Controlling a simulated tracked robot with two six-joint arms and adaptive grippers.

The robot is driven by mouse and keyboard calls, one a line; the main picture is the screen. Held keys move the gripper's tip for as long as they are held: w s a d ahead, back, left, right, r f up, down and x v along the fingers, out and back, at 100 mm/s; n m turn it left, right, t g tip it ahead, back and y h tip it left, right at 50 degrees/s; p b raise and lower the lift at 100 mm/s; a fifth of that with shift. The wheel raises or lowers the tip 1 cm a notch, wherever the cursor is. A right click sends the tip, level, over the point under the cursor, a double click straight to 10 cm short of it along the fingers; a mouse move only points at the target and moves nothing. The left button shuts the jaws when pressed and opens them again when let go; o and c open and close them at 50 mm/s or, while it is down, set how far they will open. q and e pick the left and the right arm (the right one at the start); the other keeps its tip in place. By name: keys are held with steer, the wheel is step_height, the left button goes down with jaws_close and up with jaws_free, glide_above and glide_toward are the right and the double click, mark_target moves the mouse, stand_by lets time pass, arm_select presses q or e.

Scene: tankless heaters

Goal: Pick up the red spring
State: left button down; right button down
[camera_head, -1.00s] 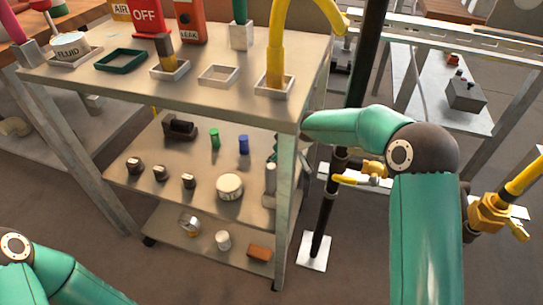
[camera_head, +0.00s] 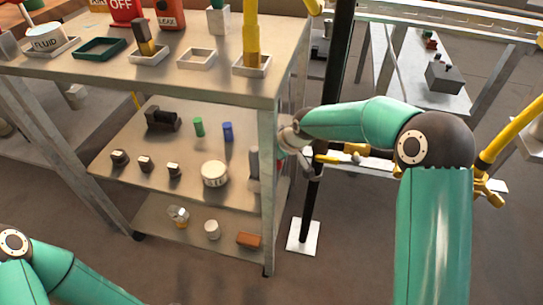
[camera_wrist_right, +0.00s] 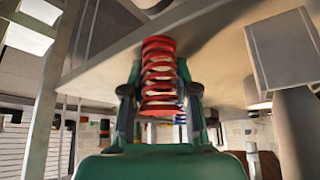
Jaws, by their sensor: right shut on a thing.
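The red spring (camera_wrist_right: 158,72) stands out in the right wrist view, a coil between the two fingers of my right gripper (camera_wrist_right: 159,88). The fingers press on it from both sides and it looks roughly in line with them. In the head view my right arm reaches to the right edge of the metal cart, below its top. The right gripper and the spring are hidden or cannot be made out there. My left arm shows at the bottom left of the head view, with its gripper out of frame.
The cart's top (camera_head: 205,85) carries trays and a yellow pole (camera_head: 250,45). Its middle shelf (camera_head: 150,190) holds small parts, a green cylinder (camera_head: 198,127) and a blue one (camera_head: 228,132). A black pole (camera_head: 325,130) with a white base (camera_head: 303,236) stands close to my right arm.

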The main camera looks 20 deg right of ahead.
steer(key=c, duration=0.8)
jaws_free()
steer(key=shift+a, duration=0.1)
steer(key=v, duration=1.2)
steer(key=shift+f, duration=0.1)
